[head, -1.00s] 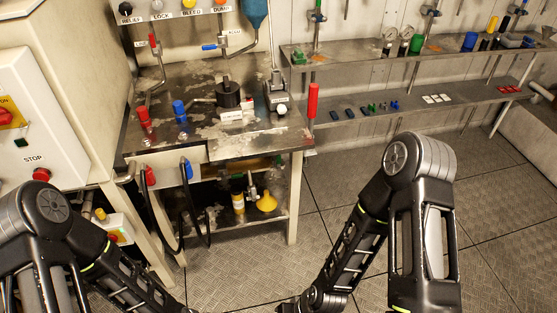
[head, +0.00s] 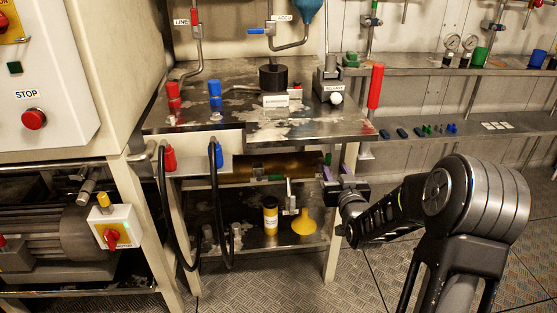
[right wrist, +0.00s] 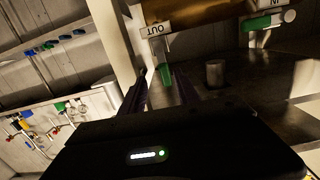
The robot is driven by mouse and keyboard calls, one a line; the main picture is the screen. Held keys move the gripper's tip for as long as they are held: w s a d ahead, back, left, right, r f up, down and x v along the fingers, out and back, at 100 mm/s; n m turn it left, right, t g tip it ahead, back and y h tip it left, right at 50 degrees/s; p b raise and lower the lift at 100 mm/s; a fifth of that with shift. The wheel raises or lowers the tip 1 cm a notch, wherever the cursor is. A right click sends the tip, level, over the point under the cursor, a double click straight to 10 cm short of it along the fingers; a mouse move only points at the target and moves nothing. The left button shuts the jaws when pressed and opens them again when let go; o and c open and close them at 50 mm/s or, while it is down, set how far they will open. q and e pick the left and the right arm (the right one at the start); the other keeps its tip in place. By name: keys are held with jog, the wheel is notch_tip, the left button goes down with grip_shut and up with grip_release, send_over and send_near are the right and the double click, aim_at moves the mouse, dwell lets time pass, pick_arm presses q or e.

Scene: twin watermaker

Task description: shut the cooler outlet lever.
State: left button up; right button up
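In the right wrist view, the cooler outlet lever (right wrist: 165,76) has a green handle below a label reading OUT, which appears upside down. My right gripper (right wrist: 160,88) is open, its dark fingers on either side of the view of that handle; I cannot tell whether they touch it. The inlet lever (right wrist: 262,23), also green, lies to the right near the IN label. In the head view, my right gripper (head: 335,174) with its purplish fingertips is under the bench at its right end. The brass cooler body (head: 285,164) is partly shadowed. My left gripper is out of view.
The bench top (head: 235,130) lies above the right gripper, and a bench leg (head: 335,250) stands close to it. A yellow funnel (head: 304,224) and a yellow bottle (head: 270,217) stand on the lower shelf. Black hoses (head: 220,220) hang at left. Floor at right is open.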

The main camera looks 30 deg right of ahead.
jog(key=shift+w+a+r+t, duration=0.2)
jog(key=shift+w+r, duration=0.05)
jog(key=shift+r, duration=0.25)
jog(key=shift+w+a+r+t, duration=0.15)
jog(key=shift+w+r+t, duration=0.05)
jog(key=shift+r, duration=0.25)
jog(key=shift+s+r, duration=0.1)
jog(key=shift+r, duration=0.1)
jog(key=shift+d, duration=0.1)
jog(key=shift+w+d+f, duration=0.15)
jog(key=shift+w, duration=0.45)
jog(key=b+x, duration=0.1)
jog(key=x, duration=0.5)
jog(key=shift+w+d, duration=0.1)
jog(key=shift+w, duration=0.15)
jog(key=shift+c, duration=0.6)
grip_shut()
